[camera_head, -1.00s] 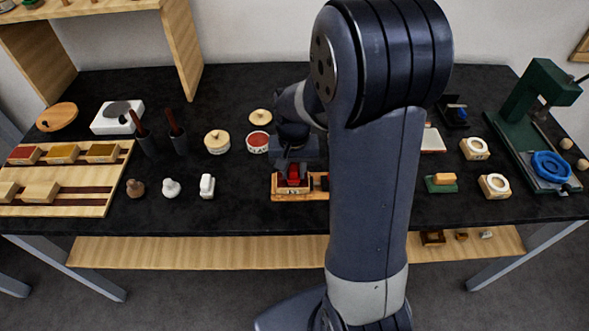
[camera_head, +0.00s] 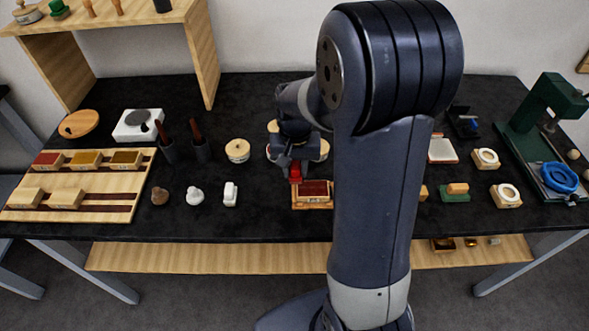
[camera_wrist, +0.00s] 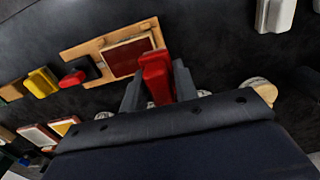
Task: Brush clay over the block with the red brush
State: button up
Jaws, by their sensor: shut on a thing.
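My gripper (camera_head: 294,160) is shut on the red brush (camera_head: 295,172), which hangs below the jaws. In the wrist view the red brush (camera_wrist: 156,76) stands between my two grey fingers (camera_wrist: 155,90). The block (camera_head: 314,189) sits in a wooden holder (camera_head: 312,207) near the front of the table, and its top is dark red. In the wrist view the block (camera_wrist: 127,56) is just beyond the brush, and the brush overlaps its edge in the picture. I cannot tell if they touch. The clay pot is mostly hidden behind my gripper in the head view.
A round lidded pot (camera_head: 237,150) and several small stamps stand left of my gripper. A wooden rack of blocks (camera_head: 30,214) lies at the left. A green press (camera_head: 545,115) stands at the right. My arm hides the table's middle right.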

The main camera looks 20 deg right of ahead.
jog(key=shift+r+p, duration=1.1)
jog(key=shift+r, duration=0.65)
jog(key=shift+f, duration=0.15)
